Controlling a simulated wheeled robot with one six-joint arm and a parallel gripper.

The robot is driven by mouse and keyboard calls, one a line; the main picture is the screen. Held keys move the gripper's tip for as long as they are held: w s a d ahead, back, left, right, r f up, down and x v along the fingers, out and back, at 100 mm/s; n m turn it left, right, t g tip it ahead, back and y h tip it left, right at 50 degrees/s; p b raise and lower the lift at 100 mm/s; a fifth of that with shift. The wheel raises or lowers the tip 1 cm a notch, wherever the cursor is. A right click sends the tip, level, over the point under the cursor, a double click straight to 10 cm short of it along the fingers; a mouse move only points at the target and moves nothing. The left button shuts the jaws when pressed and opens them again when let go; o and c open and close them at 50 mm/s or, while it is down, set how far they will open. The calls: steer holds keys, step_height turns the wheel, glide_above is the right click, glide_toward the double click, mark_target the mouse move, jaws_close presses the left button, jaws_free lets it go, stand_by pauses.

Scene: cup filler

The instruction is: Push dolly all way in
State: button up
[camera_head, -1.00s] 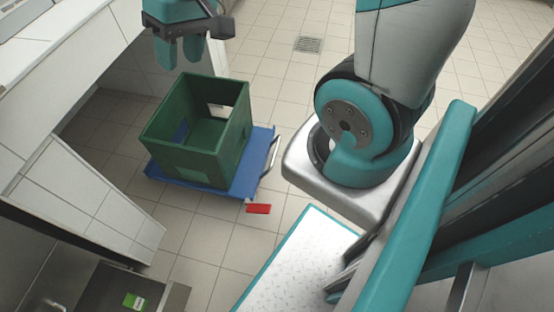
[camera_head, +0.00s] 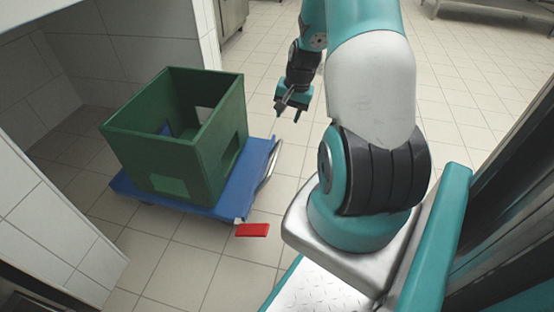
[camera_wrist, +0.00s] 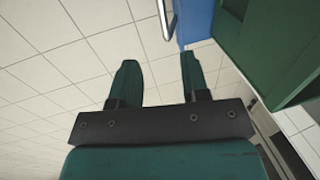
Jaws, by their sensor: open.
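The blue dolly (camera_head: 240,197) stands on the tiled floor left of my arm, with a green crate (camera_head: 183,140) on it. The dolly's metal handle (camera_head: 268,165) is on its right side, with a red pedal (camera_head: 252,230) at its near right corner. In the wrist view, the handle (camera_wrist: 166,18), the blue deck (camera_wrist: 196,20) and the green crate (camera_wrist: 270,45) show beyond the fingers. My gripper (camera_head: 288,115) is open and empty, above the floor just right of the crate and past the handle. Its two fingers (camera_wrist: 158,82) are spread apart in the wrist view.
A white tiled wall (camera_head: 40,195) is at the near left, with a tiled recess (camera_head: 60,65) behind the dolly to the left. A wall end (camera_head: 207,35) stands behind the crate. The tiled floor (camera_head: 460,100) is clear behind and right of my arm.

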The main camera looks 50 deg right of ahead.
mark_target(277, 153)
steer(key=w+f+b, duration=0.1)
steer(key=f+b, duration=0.2)
steer(key=f, duration=0.2)
steer(key=w+a+f+b, duration=0.1)
steer(key=f+b, duration=0.2)
steer(key=f, duration=0.2)
steer(key=w+f+b, duration=0.1)
steer(key=f+b, duration=0.1)
steer(key=f, duration=0.4)
steer(key=shift+a+f+b, duration=0.1)
steer(key=shift+a+b, duration=0.05)
steer(key=shift+b, duration=0.25)
jaws_close()
